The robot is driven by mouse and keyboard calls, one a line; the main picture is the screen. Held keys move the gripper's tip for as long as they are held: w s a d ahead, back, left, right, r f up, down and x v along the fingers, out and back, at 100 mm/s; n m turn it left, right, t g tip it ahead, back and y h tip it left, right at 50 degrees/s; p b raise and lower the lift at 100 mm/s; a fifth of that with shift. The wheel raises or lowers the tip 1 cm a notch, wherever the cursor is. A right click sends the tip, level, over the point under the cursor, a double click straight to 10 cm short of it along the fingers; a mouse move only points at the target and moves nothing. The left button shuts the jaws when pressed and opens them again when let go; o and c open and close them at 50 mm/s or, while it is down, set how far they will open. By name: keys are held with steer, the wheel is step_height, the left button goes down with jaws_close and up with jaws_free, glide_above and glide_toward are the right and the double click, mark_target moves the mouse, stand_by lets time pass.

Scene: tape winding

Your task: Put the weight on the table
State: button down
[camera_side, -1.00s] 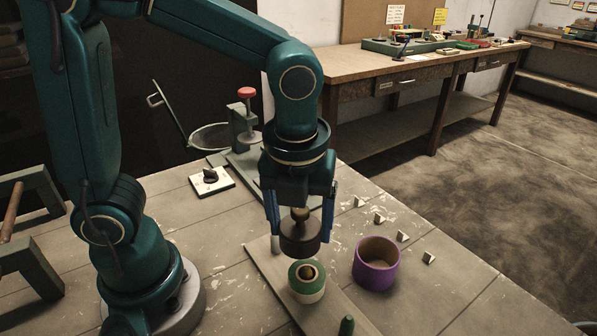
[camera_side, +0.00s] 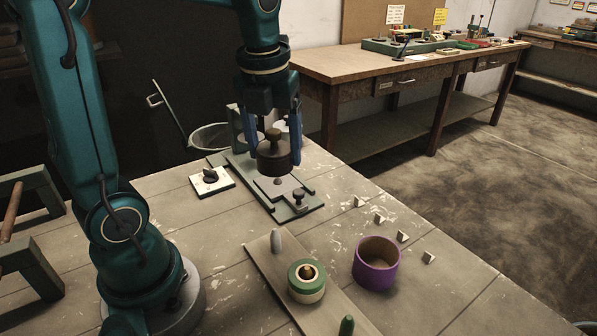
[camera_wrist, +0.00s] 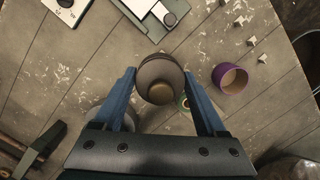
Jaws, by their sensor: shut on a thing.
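The weight (camera_side: 273,155) is a dark round cylinder with a knob on top. My gripper (camera_side: 272,150) has its blue fingers on either side of the weight and is shut on it. The weight hangs upright in the air, in front of the green fixture with its grey plate (camera_side: 268,188) in the side view. In the wrist view the weight (camera_wrist: 160,78) sits between the two fingertips (camera_wrist: 160,75). The table (camera_side: 225,285) is a grey, worn tiled surface below, with the fixture standing on it.
A board (camera_side: 265,265) carries a green and cream roll (camera_side: 307,291) and pegs. A purple ring (camera_side: 376,275) stands to its right, beside several small pale blocks (camera_side: 402,236). Bare table lies between fixture and board.

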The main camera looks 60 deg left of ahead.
steer(key=w+a+f, duration=0.4)
steer(key=a, duration=0.2)
steer(key=n, duration=0.1)
glide_above(327, 225)
steer(key=f, duration=0.8)
steer(key=shift+s+d, duration=0.25)
steer(key=shift+f, duration=1.9)
jaws_free()
steer(key=shift+f, duration=0.15)
